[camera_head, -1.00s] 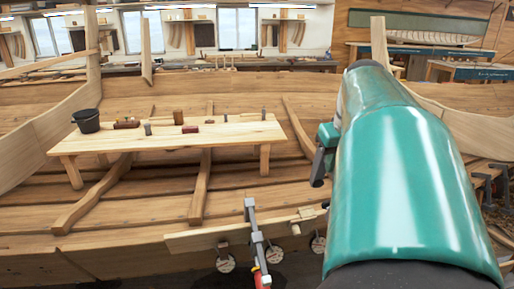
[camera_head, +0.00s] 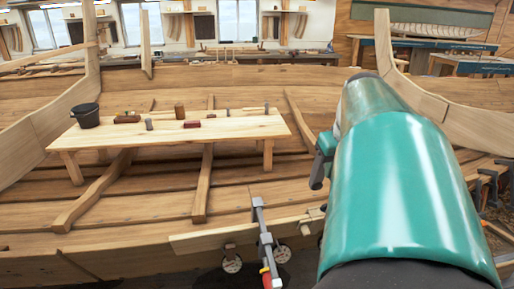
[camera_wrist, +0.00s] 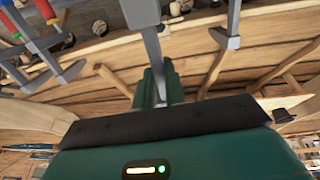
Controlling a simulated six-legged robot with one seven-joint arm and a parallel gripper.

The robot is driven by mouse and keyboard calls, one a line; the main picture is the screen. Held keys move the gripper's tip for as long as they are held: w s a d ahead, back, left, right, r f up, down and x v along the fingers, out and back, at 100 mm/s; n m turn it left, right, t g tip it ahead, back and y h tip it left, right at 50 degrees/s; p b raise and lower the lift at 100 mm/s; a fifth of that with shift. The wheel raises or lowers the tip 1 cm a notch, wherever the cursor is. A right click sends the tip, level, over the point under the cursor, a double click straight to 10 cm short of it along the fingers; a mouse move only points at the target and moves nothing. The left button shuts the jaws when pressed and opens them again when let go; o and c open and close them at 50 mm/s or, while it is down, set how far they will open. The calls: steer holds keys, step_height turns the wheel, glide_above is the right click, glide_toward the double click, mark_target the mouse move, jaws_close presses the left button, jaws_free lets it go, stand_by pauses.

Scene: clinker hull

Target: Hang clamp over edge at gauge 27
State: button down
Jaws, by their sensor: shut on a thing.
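In the wrist view, my gripper (camera_wrist: 157,85) is shut on a clamp, whose grey bar (camera_wrist: 148,35) rises between the fingers. In the head view my teal arm covers most of the gripper and the held clamp. Another grey clamp (camera_head: 263,235) with a red handle stands across the hull's near plank edge (camera_head: 200,242). Round pale discs (camera_head: 232,265) and (camera_head: 282,254) sit below that edge; I cannot read any numbers on them. Clamps with red and blue parts (camera_wrist: 40,45) show at the upper left of the wrist view.
A wooden bench (camera_head: 180,134) inside the hull carries a black bucket (camera_head: 86,115) and several small tools. A grey bar with a foot (camera_wrist: 227,38) stands right of the held bar; I cannot tell what it belongs to. Dark clamps (camera_head: 487,185) show at the right.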

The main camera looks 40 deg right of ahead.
step_height(320, 180, down, 2)
steer(key=shift+f, duration=0.1)
steer(key=shift+x, duration=1.65)
steer(key=shift+w+f, duration=0.15)
steer(key=shift+f, duration=0.45)
steer(key=shift+w+d+f, duration=0.35)
steer(key=shift+w+f, duration=0.15)
steer(key=shift+f, duration=0.25)
steer(key=shift+s+a+f, duration=0.15)
steer(key=shift+f, duration=0.05)
steer(key=x, duration=0.4)
steer(key=shift+x, duration=1.5)
